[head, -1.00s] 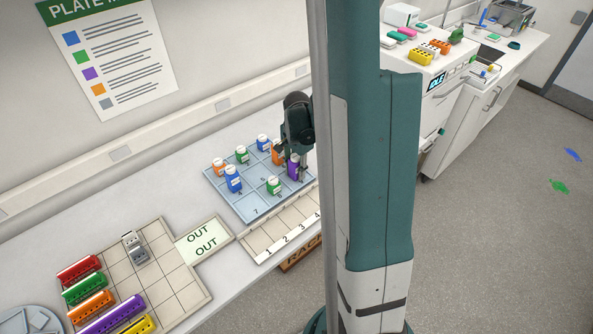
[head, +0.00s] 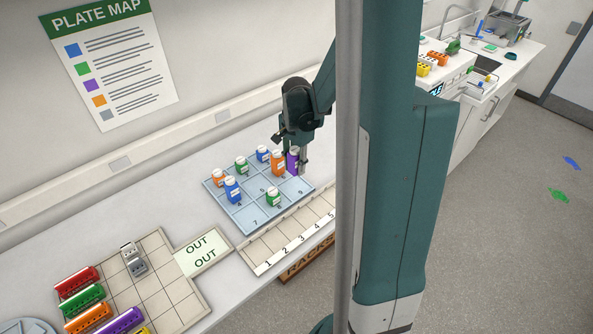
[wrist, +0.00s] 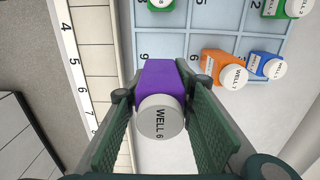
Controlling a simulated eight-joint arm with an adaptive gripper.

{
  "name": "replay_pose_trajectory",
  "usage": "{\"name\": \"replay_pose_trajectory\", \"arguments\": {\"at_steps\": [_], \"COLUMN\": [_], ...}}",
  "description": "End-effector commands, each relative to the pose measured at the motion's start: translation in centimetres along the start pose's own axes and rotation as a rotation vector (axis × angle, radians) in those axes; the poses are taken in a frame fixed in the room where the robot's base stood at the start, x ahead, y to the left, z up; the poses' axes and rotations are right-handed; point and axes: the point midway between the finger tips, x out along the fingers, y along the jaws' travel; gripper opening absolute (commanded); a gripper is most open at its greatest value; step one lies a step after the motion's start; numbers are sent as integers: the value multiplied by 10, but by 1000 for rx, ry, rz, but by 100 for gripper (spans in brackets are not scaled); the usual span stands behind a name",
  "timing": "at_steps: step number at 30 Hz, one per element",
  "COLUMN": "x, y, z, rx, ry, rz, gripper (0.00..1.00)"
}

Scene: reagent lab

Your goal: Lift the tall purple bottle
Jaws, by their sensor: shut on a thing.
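The tall purple bottle (head: 293,161) has a white cap and stands upright at the right side of the blue numbered tray (head: 248,213). My gripper (head: 300,164) is shut on it from above. In the wrist view the purple bottle (wrist: 161,80) sits between the two green-padded fingers (wrist: 162,125), with its cap reading "WELL 6" towards the camera. Its base is hidden by its own body there. I cannot tell clearly how far it is above the tray.
An orange bottle (head: 278,162) stands close to the left of my gripper. Several blue, green and orange bottles stand in other tray cells. A numbered rack strip (head: 287,246) lies in front. A tan grid tray with coloured strips is at lower left.

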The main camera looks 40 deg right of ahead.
Motion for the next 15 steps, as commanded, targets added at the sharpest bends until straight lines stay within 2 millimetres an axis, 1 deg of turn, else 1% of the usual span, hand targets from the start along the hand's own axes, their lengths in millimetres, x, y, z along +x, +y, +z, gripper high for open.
{"name": "replay_pose_trajectory", "arguments": {"at_steps": [1,6,15], "x": [-4,-10,-12], "y": [0,0,0], "z": [0,0,0], "rx": [0,0,0], "ry": [0,0,0], "rz": [0,0,0], "gripper": [13,13,13]}}
